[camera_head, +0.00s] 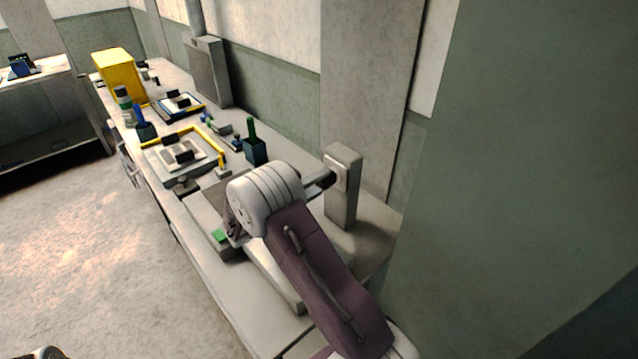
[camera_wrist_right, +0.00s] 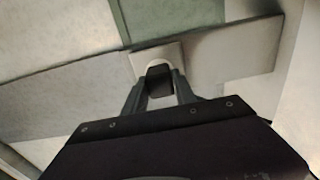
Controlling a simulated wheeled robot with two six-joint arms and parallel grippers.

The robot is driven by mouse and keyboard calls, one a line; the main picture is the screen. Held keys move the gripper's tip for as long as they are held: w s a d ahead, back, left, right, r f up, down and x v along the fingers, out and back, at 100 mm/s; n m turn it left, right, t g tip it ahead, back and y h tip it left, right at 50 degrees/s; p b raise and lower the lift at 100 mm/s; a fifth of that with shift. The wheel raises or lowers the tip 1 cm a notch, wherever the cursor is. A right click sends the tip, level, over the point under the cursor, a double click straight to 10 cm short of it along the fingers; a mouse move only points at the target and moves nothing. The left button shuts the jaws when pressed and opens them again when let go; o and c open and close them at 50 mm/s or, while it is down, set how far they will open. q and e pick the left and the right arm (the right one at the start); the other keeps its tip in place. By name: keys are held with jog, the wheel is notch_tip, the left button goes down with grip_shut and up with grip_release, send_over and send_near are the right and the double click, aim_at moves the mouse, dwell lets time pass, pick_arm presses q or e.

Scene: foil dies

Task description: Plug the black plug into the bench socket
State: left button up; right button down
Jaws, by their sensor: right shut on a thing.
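The bench socket (camera_head: 340,173) is a pale round-faced fitting on a grey post standing on the bench by the wall. In the right wrist view, its white plate (camera_wrist_right: 138,60) shows straight ahead. My right gripper (camera_head: 322,181) reaches to the socket's face, with its fingers partly hidden by my wrist in the head view. In the wrist view, my right gripper (camera_wrist_right: 160,90) is shut on the black plug (camera_wrist_right: 160,77), which lies right in front of the socket. I cannot tell whether its pins are inside.
The bench (camera_head: 262,318) holds a yellow box (camera_head: 118,75), a yellow-edged tray (camera_head: 160,165) and a dark blue holder (camera_head: 256,152) with a green handle. A grey cabinet (camera_head: 208,72) stands at the wall. A green-grey wall (camera_head: 510,180) is close on the right.

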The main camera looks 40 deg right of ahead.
jog(key=shift+d, duration=0.2)
jog(key=c, duration=0.9)
grip_release()
jog(key=shift+a, duration=0.1)
jog(key=a, duration=0.3)
jog(key=a+b, duration=0.1)
jog(key=a, duration=0.2)
jog(key=a+b, duration=0.1)
jog(key=a, duration=0.2)
jog(key=shift+s, duration=0.35)
